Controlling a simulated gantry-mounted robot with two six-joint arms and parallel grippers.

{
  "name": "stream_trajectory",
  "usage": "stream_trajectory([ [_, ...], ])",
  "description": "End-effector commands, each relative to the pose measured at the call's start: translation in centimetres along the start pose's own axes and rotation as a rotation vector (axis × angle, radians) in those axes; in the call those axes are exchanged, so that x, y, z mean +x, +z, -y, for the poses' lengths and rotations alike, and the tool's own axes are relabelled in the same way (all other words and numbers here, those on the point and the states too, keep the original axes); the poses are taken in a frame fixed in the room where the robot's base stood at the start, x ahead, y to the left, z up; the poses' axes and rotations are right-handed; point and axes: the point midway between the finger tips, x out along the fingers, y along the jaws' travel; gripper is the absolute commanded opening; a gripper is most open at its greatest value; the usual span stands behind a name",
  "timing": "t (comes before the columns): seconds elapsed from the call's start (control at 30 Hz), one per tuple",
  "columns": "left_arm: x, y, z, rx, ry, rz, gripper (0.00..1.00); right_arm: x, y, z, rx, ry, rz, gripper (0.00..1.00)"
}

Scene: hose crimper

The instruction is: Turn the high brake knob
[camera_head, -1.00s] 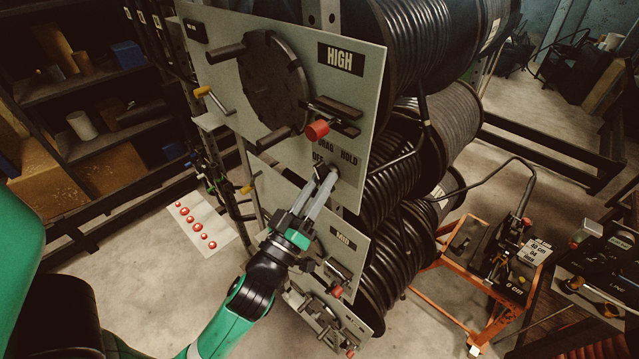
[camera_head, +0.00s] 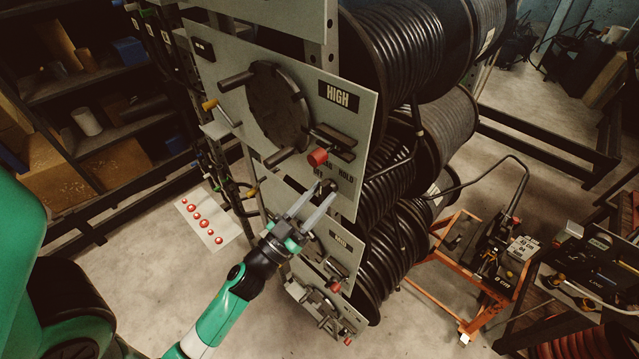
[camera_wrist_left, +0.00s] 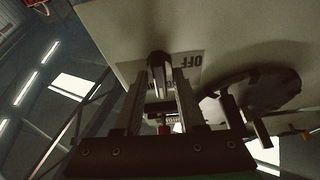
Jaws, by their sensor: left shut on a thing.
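The upright grey HIGH panel (camera_head: 361,122) stands in the middle of the head view. Its brake knob (camera_head: 328,186) is a small dark knob low on the panel, below the red-tipped handle, among the printed labels OFF, DRAG and HOLD. My left gripper (camera_head: 325,193) comes up from below, with one finger on each side of the knob, and is shut on it. In the left wrist view the knob (camera_wrist_left: 158,66) sits between the fingertips, next to the OFF label (camera_wrist_left: 188,70). The fingers partly hide the label plate, so I cannot read the knob's setting. My right gripper is not in view.
A dark round handwheel (camera_head: 275,107) with spokes and a red-tipped handle (camera_head: 317,156) sit above the knob. Lower panels (camera_head: 341,250) with similar fittings are close to my left arm. Black hose reels (camera_head: 440,120) stand behind. Open floor lies at the left.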

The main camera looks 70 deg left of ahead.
Motion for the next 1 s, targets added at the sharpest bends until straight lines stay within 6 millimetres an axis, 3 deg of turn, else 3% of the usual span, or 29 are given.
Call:
stream_trajectory([
  [0.5, 0.09, -0.23, 0.19, 0.353, 0.149, -0.008, 0.0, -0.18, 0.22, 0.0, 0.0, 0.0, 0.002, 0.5],
  [1.0, 0.1, -0.25, 0.17, 0.435, 0.184, -0.009, 0.0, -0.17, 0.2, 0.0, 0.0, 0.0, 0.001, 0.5],
])
